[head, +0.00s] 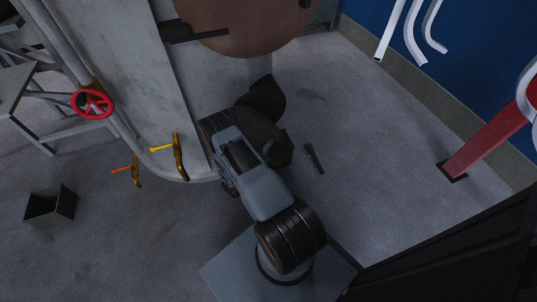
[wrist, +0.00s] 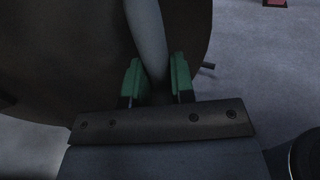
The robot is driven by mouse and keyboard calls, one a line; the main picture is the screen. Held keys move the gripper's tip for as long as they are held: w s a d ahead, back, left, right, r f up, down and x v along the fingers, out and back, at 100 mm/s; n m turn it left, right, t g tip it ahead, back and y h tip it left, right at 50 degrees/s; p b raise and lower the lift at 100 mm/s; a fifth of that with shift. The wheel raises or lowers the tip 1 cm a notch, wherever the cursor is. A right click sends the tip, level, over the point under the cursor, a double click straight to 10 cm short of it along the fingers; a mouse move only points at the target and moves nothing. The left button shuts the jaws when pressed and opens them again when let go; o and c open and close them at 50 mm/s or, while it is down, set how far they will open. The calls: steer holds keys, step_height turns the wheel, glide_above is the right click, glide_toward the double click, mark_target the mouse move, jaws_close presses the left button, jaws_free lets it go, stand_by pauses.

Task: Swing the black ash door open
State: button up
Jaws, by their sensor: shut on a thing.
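In the wrist view, my gripper (wrist: 154,70) has its two green fingers on either side of a smooth grey curved bar (wrist: 146,25), and is shut on it. The bar runs up out of the picture, and its lower end is hidden between the fingers. Behind it is a dark rounded panel (wrist: 60,60), with a short dark peg at its right edge. I cannot tell for certain whether this panel is the black ash door. In the head view my arm hides the fingers and what they hold.
A large grey machine body (head: 135,70) with a brown round face (head: 235,22) stands at the upper left. It bears a red handwheel (head: 92,103) and yellow (head: 163,149) and orange (head: 122,169) levers. A black box (head: 50,206) sits on the floor. Floor at right is mostly clear before a red post (head: 485,140).

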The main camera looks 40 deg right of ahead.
steer(key=shift+s+a, duration=0.15)
steer(key=shift+a, duration=1.15)
steer(key=shift+a, duration=0.1)
steer(key=shift+w+a+b, duration=0.15)
steer(key=shift+w+a, duration=0.05)
steer(key=shift+a, duration=1)
steer(key=shift+w+a+b, duration=0.2)
steer(key=shift+a, duration=1)
steer(key=shift+w+a+b, duration=0.15)
steer(key=shift+w+a, duration=0.05)
steer(key=shift+a, duration=1)
steer(key=o, duration=1)
steer(key=shift+c, duration=0.2)
